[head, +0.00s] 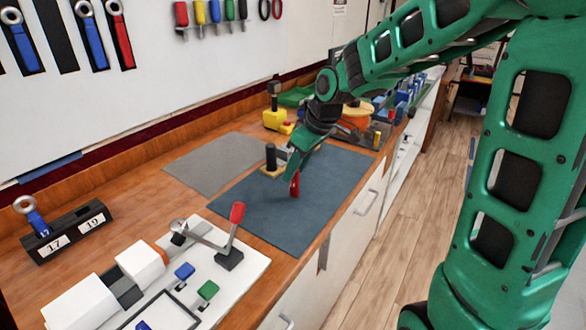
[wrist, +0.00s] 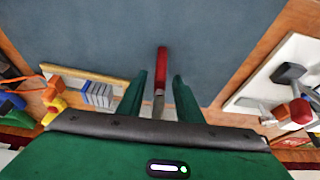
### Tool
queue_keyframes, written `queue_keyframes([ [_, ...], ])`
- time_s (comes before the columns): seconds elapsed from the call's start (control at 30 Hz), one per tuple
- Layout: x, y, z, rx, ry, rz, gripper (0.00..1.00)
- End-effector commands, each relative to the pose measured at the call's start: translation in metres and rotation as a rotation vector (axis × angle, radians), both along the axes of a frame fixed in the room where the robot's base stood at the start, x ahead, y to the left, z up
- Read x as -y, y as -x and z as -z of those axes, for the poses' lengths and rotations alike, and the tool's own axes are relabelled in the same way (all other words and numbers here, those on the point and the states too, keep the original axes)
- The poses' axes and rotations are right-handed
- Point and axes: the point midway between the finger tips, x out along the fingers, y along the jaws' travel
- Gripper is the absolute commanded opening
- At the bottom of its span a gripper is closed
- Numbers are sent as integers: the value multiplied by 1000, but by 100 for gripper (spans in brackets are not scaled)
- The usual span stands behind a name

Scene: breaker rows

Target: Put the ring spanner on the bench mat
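A red-handled tool with a metal shank (wrist: 161,70), which looks like the ring spanner, is between my gripper's fingers over the blue-grey mat (head: 335,170). In the head view its red handle (head: 295,184) shows below my gripper (head: 293,172), at or very near the mat surface. Its ring end is hidden. In the wrist view my gripper (wrist: 158,88) has a gap on both sides of the tool, so the fingers are open around it. I cannot tell whether the tool rests fully on the mat.
Spanners with blue (head: 93,42) and red (head: 121,38) handles hang on the wall panel. A holder labelled 17 and 19 (head: 68,233) carries a blue-handled ring tool. A white lever fixture (head: 150,295) stands in front. A grey mat (head: 212,163) lies left of the blue-grey one.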

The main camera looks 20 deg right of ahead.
Motion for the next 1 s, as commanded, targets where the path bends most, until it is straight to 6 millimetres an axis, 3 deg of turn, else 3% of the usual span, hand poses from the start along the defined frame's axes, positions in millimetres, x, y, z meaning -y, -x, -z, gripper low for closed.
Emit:
queue_keyframes([
  [0.37, 2, 2, -9, 1, 0, 0, 32],
  [0.8, 20, 27, -84, 3, 0, 1, 32],
  [1.0, 26, 34, -106, 1, 0, 1, 32],
])
